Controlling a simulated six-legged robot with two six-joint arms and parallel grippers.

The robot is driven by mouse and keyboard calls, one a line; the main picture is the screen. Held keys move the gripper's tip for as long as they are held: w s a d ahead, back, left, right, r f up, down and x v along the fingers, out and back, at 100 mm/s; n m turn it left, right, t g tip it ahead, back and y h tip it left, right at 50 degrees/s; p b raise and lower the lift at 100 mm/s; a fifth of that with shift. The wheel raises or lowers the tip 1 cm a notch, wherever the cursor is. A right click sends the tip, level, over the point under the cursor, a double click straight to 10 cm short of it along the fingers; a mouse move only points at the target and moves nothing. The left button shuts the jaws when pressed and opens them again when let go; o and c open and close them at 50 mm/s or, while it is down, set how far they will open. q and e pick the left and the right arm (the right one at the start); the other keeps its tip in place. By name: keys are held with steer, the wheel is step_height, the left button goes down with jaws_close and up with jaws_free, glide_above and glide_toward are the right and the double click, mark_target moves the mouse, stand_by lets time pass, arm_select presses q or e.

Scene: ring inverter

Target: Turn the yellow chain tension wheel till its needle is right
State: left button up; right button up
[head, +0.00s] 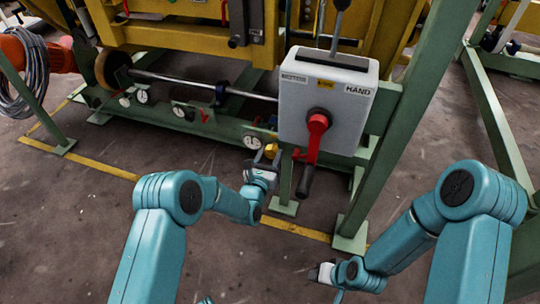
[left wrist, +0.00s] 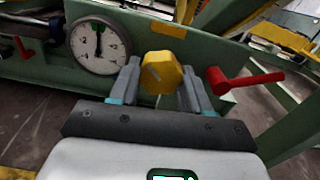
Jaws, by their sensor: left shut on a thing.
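The yellow chain tension wheel (left wrist: 161,72) sits on the green beam in the left wrist view, between the fingers of my left gripper (left wrist: 160,88). The left gripper is shut on it. In the head view the wheel (head: 271,150) shows small beside my left gripper (head: 265,164), partly hidden by it. A round white gauge (left wrist: 98,45) with a dark needle is just left of the wheel; the needle points about straight up in the wrist picture. The gauge also shows in the head view (head: 252,141). My right gripper (head: 320,272) is low in the head view, away from the machine, its jaws unclear.
A red lever (left wrist: 245,80) is close to the right of the wheel. A grey box (head: 327,90) marked HAND with a red-hubbed handle (head: 314,150) is above and right of my left gripper. Other gauges (head: 142,97) line the green beam. A green post (head: 385,150) stands further right.

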stand_by(0.3)
arm_select(q)
steer(key=o, duration=1.1)
steer(key=shift+c, duration=0.2)
steer(key=p+v, duration=0.5)
steer(key=v, duration=1.1)
steer(key=shift+s+p, duration=0.2)
steer(key=shift+p, duration=0.2)
arm_select(e)
steer(key=s+r+g, duration=0.1)
steer(key=s+r, duration=0.3)
steer(key=r, duration=0.1)
steer(key=shift+a+r+g, duration=0.3)
steer(key=shift+a+r, duration=0.1)
steer(key=shift+s, duration=0.1)
